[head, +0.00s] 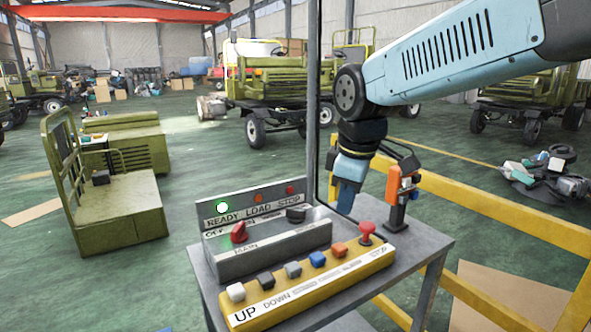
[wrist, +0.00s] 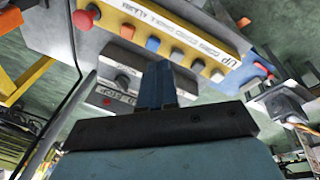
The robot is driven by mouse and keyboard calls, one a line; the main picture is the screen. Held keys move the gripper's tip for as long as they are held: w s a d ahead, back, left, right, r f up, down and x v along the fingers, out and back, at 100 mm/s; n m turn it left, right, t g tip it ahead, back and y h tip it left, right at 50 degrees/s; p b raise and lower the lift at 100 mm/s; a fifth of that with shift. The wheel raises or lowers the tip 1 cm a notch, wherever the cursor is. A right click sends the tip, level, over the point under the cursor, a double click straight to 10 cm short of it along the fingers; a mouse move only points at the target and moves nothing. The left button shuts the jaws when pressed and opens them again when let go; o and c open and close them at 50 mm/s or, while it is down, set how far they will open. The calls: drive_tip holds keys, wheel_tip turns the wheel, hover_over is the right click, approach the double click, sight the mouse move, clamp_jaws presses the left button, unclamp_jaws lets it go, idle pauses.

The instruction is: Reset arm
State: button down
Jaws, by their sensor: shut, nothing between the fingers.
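My gripper (head: 346,200) hangs at the end of my light-blue arm, pointing down over the back right of a control stand (head: 425,240). In the wrist view my gripper (wrist: 157,66) shows its blue fingers together with nothing between them. They overlap the grey switch panel and reach toward the yellow button box in that view; I cannot tell whether they touch anything. The grey panel (head: 270,250) carries a lit green lamp (head: 222,208) above READY, a red knob (head: 239,232) and a dark knob (head: 297,214). The yellow box (head: 310,292) carries several coloured buttons and a red mushroom button (head: 366,231).
An orange and grey device (head: 399,190) stands upright just right of my gripper. A thin dark post (head: 313,100) rises behind the panel. Yellow railing (head: 500,205) runs along the right. Green vehicles (head: 285,82) and a green seat frame (head: 115,205) stand farther off on open floor.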

drive_tip(key=s+d+m+t, duration=0.3)
drive_tip(key=s+d+m, duration=0.6)
drive_tip(key=d+m, duration=0.4)
drive_tip(key=shift+d+f+m+h, duration=0.15)
drive_tip(key=shift+d+m+h, duration=0.15)
drive_tip(key=shift+d, duration=0.35)
idle(2.0)
